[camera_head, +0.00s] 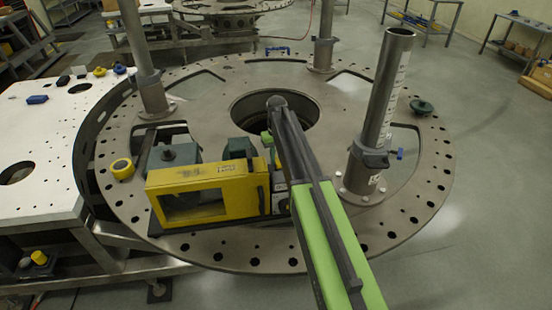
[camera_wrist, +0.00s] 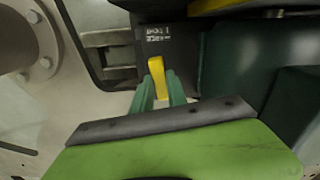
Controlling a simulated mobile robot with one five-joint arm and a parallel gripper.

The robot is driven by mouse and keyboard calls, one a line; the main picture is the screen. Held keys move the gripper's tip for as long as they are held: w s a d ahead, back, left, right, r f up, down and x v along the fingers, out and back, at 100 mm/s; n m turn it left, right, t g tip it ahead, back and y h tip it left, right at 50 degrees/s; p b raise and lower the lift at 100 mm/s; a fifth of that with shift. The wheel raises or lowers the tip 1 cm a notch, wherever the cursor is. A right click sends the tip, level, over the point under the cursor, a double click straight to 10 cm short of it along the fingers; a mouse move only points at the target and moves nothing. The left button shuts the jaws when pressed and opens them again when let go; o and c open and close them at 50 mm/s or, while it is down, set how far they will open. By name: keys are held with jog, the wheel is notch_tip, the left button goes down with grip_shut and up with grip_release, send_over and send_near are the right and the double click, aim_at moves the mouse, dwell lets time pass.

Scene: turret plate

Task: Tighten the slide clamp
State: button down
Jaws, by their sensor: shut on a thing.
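In the wrist view, my gripper (camera_wrist: 160,92) has its two green fingers closed around the lower end of a small yellow lever (camera_wrist: 156,67). The lever stands out in front of a dark block (camera_wrist: 168,42) with white lettering; it looks like the slide clamp's handle. How tight the clamp is cannot be seen. In the head view, a machine with a yellow frame (camera_head: 160,181) sits on the round turret plate (camera_head: 240,263). My green arm reaches over its right side and hides the lever and my fingertips.
A tall grey post (camera_head: 385,100) stands right of my arm, and another post (camera_head: 143,60) stands behind the machine. A yellow round object (camera_head: 122,168) lies on the plate's left side. The plate has a large central hole. A white table (camera_head: 45,125) adjoins at left.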

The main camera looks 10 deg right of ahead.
jog(key=shift+m, duration=0.8)
jog(key=c, duration=1.3)
grip_release()
notch_tip(320, 180, up, 17)
jog(key=p, duration=1.7)
jog(key=shift+r, duration=0.2)
